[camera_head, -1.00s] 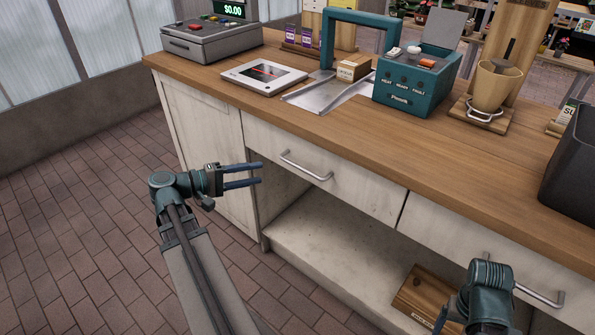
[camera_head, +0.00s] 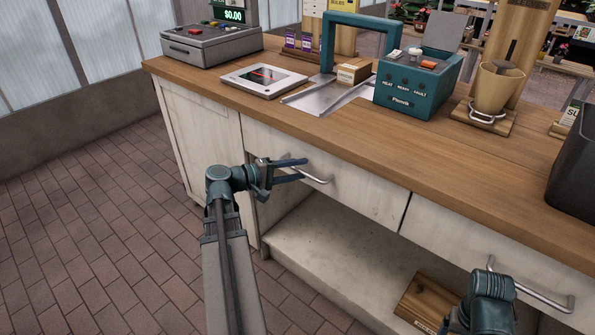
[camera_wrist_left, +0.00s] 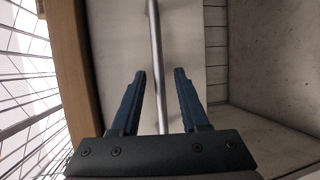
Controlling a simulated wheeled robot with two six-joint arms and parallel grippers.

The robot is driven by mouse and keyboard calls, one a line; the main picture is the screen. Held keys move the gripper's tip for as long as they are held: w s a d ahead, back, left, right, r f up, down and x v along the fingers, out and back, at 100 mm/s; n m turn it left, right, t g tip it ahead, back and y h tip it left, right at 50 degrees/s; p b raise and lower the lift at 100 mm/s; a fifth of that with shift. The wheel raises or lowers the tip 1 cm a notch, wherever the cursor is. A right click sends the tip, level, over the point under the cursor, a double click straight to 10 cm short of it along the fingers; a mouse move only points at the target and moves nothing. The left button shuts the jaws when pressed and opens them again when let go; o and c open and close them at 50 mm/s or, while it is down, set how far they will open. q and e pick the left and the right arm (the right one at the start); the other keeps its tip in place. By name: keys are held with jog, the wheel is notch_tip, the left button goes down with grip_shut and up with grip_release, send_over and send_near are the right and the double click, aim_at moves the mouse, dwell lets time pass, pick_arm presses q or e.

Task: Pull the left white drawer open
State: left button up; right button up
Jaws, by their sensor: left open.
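The left white drawer (camera_head: 352,190) is shut under the wooden counter top, with a thin metal bar handle (camera_head: 318,180) on its front. My left gripper (camera_head: 304,169) is open at the handle's left part. In the left wrist view the handle (camera_wrist_left: 155,60) runs between the two blue fingers (camera_wrist_left: 160,75), and neither finger is seen pressed on it. The drawer front (camera_wrist_left: 185,50) lies behind the handle there. My right arm (camera_head: 490,300) shows at the lower right, in front of the right drawer (camera_head: 455,245); its fingertips are not clearly seen.
The counter top (camera_head: 440,165) juts above the drawers. An open shelf (camera_head: 330,245) lies below, with a wooden box (camera_head: 425,300) on it. The right drawer has its own handle (camera_head: 535,292). Brick floor (camera_head: 90,230) on the left is clear.

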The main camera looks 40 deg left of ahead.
pick_arm(q)
jog(key=shift+w, duration=0.1)
grip_shut()
dwell(1.4)
